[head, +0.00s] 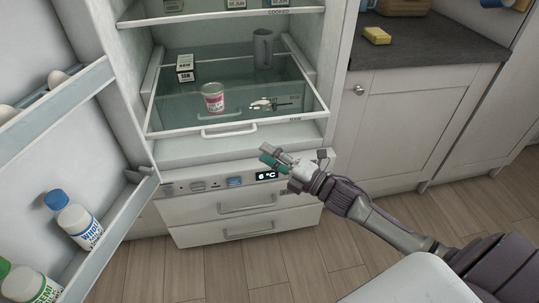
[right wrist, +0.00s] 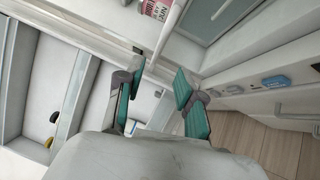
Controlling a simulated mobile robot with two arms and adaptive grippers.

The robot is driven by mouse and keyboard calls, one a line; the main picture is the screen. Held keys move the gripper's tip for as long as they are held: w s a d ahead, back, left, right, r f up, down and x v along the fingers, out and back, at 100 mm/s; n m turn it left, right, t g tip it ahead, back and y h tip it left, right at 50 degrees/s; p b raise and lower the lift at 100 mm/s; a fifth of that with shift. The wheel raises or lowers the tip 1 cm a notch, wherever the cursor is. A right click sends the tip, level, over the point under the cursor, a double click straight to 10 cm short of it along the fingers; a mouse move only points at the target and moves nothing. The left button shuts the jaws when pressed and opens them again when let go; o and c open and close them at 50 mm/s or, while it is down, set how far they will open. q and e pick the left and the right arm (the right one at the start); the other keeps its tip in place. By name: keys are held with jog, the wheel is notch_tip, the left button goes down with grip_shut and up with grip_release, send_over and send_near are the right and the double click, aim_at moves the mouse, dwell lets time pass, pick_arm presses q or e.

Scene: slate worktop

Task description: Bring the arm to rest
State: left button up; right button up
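My right arm (head: 375,215) reaches in from the lower right of the head view. Its gripper (head: 270,156) is in front of the open fridge, just below the front edge of the lower shelf and beside the temperature display. In the right wrist view the two green-padded fingers of the gripper (right wrist: 161,66) stand apart with nothing between them. The fridge (head: 225,152) shows behind and below the fingers. My left gripper is not in view.
The fridge door (head: 120,222) stands open at the left, with bottles (head: 75,217) in its rack. A can (head: 213,97), a carton (head: 185,68) and a grey pitcher (head: 263,48) are inside the fridge. A yellow sponge (head: 377,35) lies on the worktop (head: 425,45). Floor space is clear.

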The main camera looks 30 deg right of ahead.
dwell(0.4)
